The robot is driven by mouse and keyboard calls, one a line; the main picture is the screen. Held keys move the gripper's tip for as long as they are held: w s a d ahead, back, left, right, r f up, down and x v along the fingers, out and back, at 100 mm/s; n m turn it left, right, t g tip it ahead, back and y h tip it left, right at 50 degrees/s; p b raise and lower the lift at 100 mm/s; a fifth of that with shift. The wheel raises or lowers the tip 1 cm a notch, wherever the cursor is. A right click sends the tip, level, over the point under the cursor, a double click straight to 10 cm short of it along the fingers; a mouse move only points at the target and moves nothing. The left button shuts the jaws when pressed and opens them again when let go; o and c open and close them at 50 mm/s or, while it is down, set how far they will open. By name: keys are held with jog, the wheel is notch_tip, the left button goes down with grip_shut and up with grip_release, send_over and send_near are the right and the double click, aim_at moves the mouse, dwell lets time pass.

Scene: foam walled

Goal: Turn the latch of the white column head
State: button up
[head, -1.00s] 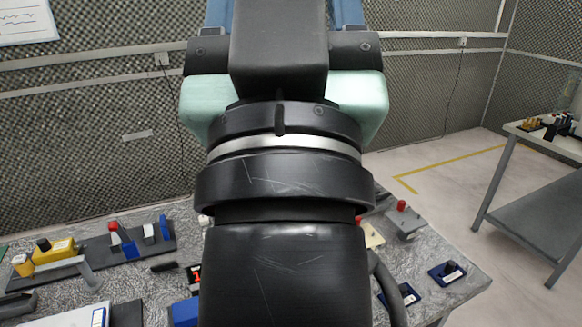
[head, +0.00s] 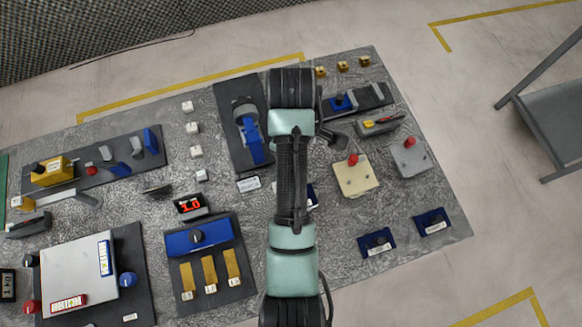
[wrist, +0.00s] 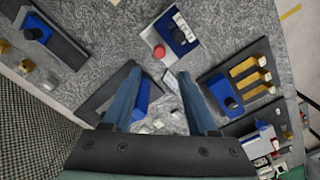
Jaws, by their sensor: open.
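My gripper (wrist: 158,80) is open and empty in the wrist view, its two blue fingers pointing down over the bench. A blue lever piece (wrist: 142,98) on a dark plate shows beside and partly behind the left finger. The head view shows a blue lever (head: 252,140) with a grey round part on a dark plate, just left of my arm. A white box (head: 78,270) with blue and red knobs stands at the lower left.
A cream box with a red button (head: 355,175) and a grey box with a red button (head: 408,157) stand right of my arm. A panel with gold bars (head: 210,270) lies at front left. Small white blocks (head: 192,128) stand in a row. Bare bench lies between.

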notch_tip(320, 180, down, 11)
jog(key=shift+p, duration=0.9)
grip_shut()
